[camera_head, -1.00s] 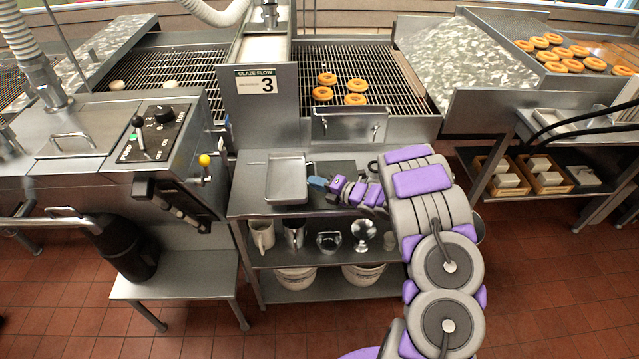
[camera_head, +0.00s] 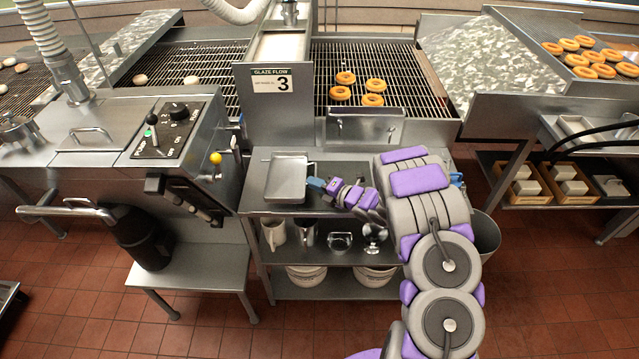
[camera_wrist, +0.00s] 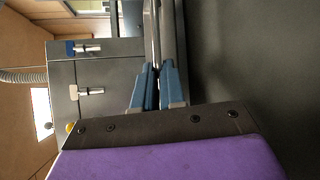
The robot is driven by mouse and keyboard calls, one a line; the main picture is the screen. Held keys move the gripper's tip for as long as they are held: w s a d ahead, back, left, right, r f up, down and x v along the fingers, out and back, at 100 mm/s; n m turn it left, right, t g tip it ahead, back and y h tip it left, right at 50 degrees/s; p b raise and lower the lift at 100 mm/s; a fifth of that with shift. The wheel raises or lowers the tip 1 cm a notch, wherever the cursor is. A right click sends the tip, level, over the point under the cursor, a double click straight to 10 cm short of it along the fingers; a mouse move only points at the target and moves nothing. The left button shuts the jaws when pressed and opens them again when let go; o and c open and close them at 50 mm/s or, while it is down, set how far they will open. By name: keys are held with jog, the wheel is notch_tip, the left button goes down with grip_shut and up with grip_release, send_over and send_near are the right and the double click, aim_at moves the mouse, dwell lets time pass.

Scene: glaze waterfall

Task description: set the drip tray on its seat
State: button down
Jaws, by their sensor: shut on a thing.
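The drip tray, a shallow grey metal pan (camera_head: 286,181), is over the left part of the steel cart top, level as far as I can see. My gripper (camera_head: 315,184) is shut on its right edge. In the wrist view the blue fingertips (camera_wrist: 158,72) close on the tray's thin rim (camera_wrist: 153,28). I cannot tell whether the tray touches the cart top. A steel panel with two small pins (camera_head: 365,127), probably the seat, is on the machine front beyond the cart, right of the tray. The tray is apart from it. Two pin-like fittings (camera_wrist: 88,92) also show in the wrist view.
The cart top (camera_head: 262,206) has a dark mat right of the tray. Jugs and cups (camera_head: 307,233) stand on its shelf. A control box with a yellow-knobbed lever (camera_head: 216,158) is close on the left. Doughnuts (camera_head: 373,86) lie on the conveyor behind the panel.

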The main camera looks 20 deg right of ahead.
aim_at(290, 192)
jog(key=a, duration=0.4)
jog(key=shift+w+a+p, duration=0.1)
jog(key=shift+w+p, duration=0.2)
jog(key=shift+p, duration=0.05)
jog(key=shift+w+a, duration=0.2)
jog(key=shift+a, duration=0.25)
jog(key=shift+w+d+p, duration=0.1)
jog(key=shift+w+p, duration=0.05)
jog(key=shift+p, duration=0.25)
jog(key=shift+w+a, duration=0.15)
jog(key=shift+a, duration=0.15)
jog(key=a, duration=0.1)
jog(key=a+p, duration=0.1)
jog(key=shift+w+a+f, duration=0.1)
jog(key=shift+w+a, duration=0.1)
jog(key=shift+a, duration=0.1)
jog(key=shift+f+b, duration=0.45)
jog(key=shift+b, duration=0.05)
jog(key=shift+d+f, duration=0.15)
jog(key=shift+d, duration=0.35)
jog(key=shift+a, duration=0.45)
jog(key=shift+d+f+b, duration=0.2)
jog(key=shift+d+b, duration=0.05)
jog(key=shift+b, duration=0.25)
